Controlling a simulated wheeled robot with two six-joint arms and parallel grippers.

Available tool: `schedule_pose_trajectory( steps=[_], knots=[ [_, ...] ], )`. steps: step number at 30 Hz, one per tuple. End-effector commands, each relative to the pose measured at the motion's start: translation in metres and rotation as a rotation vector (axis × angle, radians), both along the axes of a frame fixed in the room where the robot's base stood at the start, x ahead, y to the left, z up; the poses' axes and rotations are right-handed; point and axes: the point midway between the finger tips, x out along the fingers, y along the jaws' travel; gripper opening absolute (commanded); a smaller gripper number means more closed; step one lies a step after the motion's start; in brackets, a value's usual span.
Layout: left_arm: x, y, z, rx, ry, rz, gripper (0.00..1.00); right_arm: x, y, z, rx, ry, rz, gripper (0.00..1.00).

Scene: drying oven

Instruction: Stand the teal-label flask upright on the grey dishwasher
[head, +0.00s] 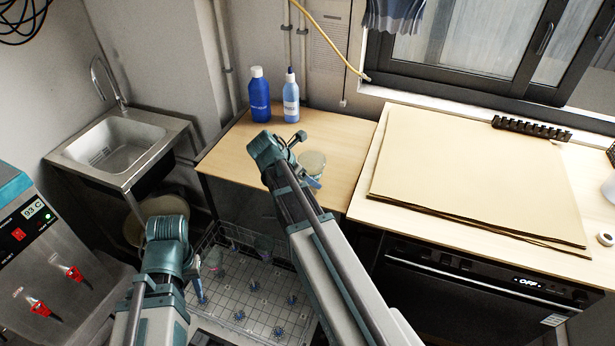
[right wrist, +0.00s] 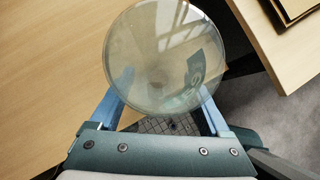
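The flask (head: 314,162) is clear glass, with its round glass face (right wrist: 160,60) and a dark teal patch (right wrist: 198,68) showing in the right wrist view. My right gripper (head: 305,165) has its blue fingers on both sides of the flask, and they look shut on it over the wooden counter. The glass hides the fingertips. I cannot tell whether the flask touches the counter. My left gripper (head: 200,276) seems open and empty by the left edge of a grey wire rack with pegs (head: 262,275). I cannot clearly identify the grey dishwasher.
Two blue bottles (head: 260,95) (head: 291,97) stand at the back of the wooden counter (head: 228,150). A sink (head: 120,145) is at left, and a machine with red taps (head: 50,250) is at lower left. Brown sheets (head: 470,170) cover the right worktop above a black oven (head: 450,285).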

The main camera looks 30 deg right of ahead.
Motion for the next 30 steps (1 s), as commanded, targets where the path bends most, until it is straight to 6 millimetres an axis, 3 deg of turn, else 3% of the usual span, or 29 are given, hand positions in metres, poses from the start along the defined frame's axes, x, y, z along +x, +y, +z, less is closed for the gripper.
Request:
schedule_pose_trajectory(
  steps=[3,13,30],
  knots=[
    [0.0,0.0,0.0,0.0,0.0,0.0,0.4,0.0,0.0,0.0,0.0,0.0,0.0,1.0],
    [0.0,0.0,0.008,0.0,0.0,0.0,0.4,-0.001,0.004,0.008,0.0,0.001,0.001,1.0],
    [0.0,0.0,0.09,0.0,0.0,0.0,0.4,-0.008,0.061,0.09,0.0,0.0,0.002,1.0]
  ],
)
